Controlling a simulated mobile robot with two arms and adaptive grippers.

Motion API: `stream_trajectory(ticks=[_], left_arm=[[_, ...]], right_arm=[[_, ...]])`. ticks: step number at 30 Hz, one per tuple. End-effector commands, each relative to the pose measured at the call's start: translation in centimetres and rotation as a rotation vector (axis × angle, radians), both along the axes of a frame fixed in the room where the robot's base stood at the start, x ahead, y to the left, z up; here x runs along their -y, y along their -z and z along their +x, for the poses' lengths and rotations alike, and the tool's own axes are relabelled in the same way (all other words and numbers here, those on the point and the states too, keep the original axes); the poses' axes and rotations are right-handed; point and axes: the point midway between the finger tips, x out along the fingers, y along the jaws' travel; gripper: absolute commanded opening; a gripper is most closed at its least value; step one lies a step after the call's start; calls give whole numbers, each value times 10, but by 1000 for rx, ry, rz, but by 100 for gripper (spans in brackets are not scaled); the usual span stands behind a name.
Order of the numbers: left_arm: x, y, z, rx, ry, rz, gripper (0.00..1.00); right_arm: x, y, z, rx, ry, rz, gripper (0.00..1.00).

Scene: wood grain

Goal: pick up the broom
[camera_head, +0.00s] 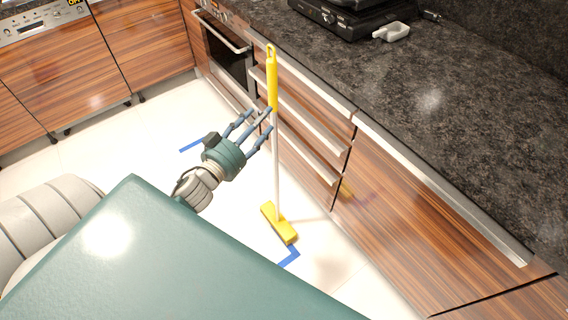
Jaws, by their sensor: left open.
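The broom stands upright in front of the counter drawers. It has a yellow grip (272,82), a pale shaft (276,170) and a yellow head (279,223) on the floor. My left gripper (257,125) is open, its blue-grey fingers spread and reaching toward the broom just below the yellow grip. The fingertips overlap the upper shaft in the picture; I cannot tell whether they touch it. My right gripper is not in view.
Wood-grain drawers (306,118) and a dark stone countertop (420,100) stand close behind and right of the broom. An oven (222,52) is at the back. Blue tape marks (290,256) lie on the white floor. Open floor (110,150) lies at left.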

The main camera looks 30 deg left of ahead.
Motion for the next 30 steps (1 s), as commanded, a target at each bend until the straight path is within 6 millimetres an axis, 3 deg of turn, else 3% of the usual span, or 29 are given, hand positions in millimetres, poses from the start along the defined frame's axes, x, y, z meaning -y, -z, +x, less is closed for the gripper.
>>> stream_trajectory(ticks=[3,10,18,27,28,30], left_arm=[[0,-1,19,1,-1,0,53],[1,0,37,0,-1,-1,53],[3,3,75,-1,-2,0,53],[3,5,81,-2,-1,-1,53],[3,4,81,-2,-1,0,51],[3,4,81,-2,-1,0,37]], right_arm=[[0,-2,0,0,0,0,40],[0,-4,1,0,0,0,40],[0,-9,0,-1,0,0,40],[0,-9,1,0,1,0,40],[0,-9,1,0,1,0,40],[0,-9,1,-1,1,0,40]])
